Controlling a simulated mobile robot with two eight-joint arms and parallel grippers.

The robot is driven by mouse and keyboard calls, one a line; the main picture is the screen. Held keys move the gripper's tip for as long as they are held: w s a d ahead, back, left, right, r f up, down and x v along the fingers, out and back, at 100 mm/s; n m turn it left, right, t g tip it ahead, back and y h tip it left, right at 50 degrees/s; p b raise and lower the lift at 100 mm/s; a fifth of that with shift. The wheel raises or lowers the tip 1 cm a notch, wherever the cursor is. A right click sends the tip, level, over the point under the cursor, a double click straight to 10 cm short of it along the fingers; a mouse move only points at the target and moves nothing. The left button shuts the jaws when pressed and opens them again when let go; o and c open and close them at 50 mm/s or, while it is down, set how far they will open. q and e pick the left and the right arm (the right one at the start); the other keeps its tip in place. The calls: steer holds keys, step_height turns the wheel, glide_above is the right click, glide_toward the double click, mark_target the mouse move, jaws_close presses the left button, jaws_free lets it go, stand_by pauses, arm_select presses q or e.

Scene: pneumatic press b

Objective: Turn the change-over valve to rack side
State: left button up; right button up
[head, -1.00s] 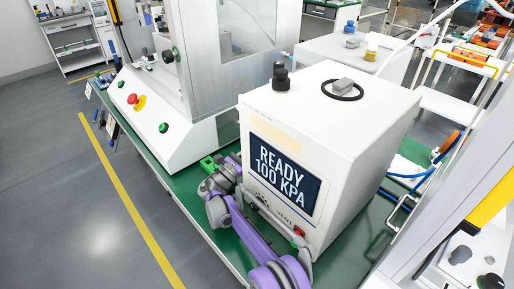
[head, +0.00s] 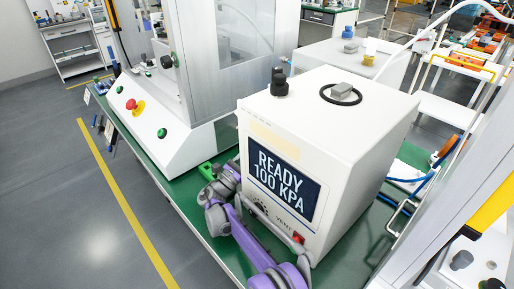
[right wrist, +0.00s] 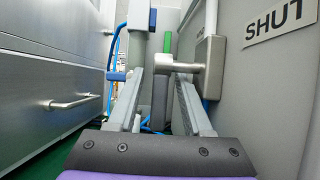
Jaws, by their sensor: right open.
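In the right wrist view, a silver lever-like fitting (right wrist: 178,66) with an upright green piece (right wrist: 168,42) stands ahead of my right gripper (right wrist: 160,78). I cannot tell for sure that it is the change-over valve. The gripper's two fingers are apart, and parts of the fitting show between and beyond their tips. Contact cannot be made out. A grey wall with a "SHUT" label (right wrist: 279,24) is at the right. In the head view, a purple arm of mine lies along the front of the white box (head: 350,130); its fingertips cannot be made out. My left gripper is not identifiable.
The box's screen (head: 284,181) reads "READY 100 KPA", with a red switch (head: 298,238) below. The press (head: 180,120) stands behind-left on the green bench (head: 160,165). A steel front with a bar handle (right wrist: 75,103) bounds the right gripper's left side. Blue hose (right wrist: 113,55) runs nearby.

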steer(key=s+a+f+p, duration=0.1)
steer(key=s+a, duration=0.9)
steer(key=shift+f, duration=0.1)
stand_by(0.3)
